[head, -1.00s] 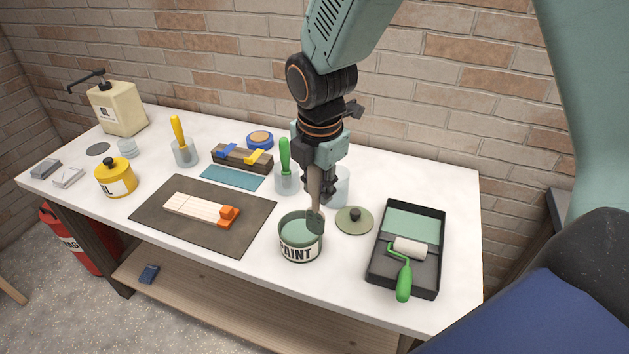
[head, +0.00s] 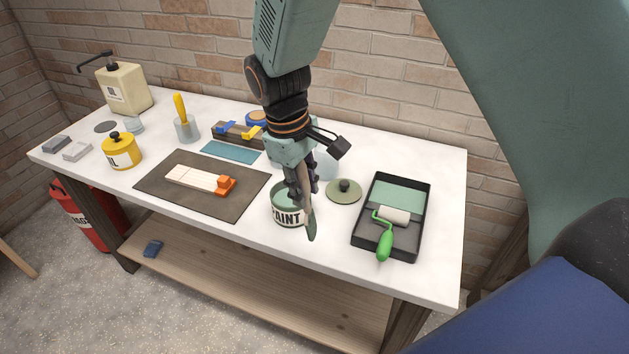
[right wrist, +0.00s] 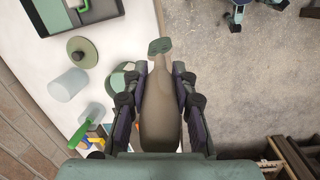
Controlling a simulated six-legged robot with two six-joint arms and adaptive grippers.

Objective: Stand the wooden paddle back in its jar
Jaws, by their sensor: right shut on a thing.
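My right gripper (head: 301,180) is shut on the wooden paddle (right wrist: 158,112). The paddle hangs steeply in the head view, with its green-coated end (head: 311,226) low, in front of the right side of the open paint can (head: 288,216). The green end also shows in the right wrist view (right wrist: 160,46), pointing away from the fingers. A clear, empty-looking jar (head: 327,164) stands behind my right gripper, partly hidden by it; it shows whole in the right wrist view (right wrist: 68,84). The paddle is apart from this jar. My left gripper is not in view.
The can's lid (head: 343,191) lies right of the can. A black tray (head: 357,238) with a green roller (head: 385,246) is farther right. A green-handled tool (right wrist: 84,132) stands near the jar. A dark mat (head: 160,192) is left. The table's front edge is close to the can.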

